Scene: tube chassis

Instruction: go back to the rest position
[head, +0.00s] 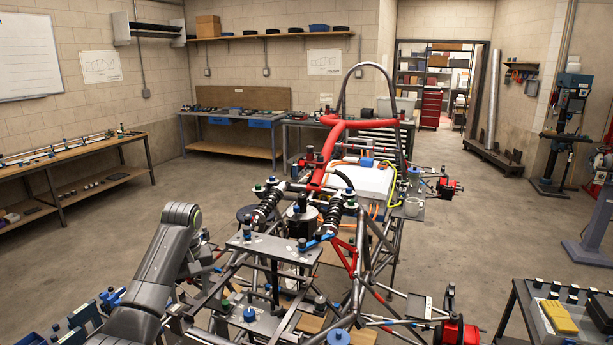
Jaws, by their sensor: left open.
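My left arm (160,265) rises from the lower left, bends at a rounded joint, and stands in front of the tube chassis (355,265). My left gripper (204,262) is small and partly hidden behind my arm link, at the left side of the chassis. It is open, and I see nothing held in it. Whether it touches the chassis parts beside it, I cannot tell. My right gripper is not in view.
A cart with a yellow item (559,317) stands at lower right. A workbench (75,165) is at left. Open floor (480,235) lies right of the chassis.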

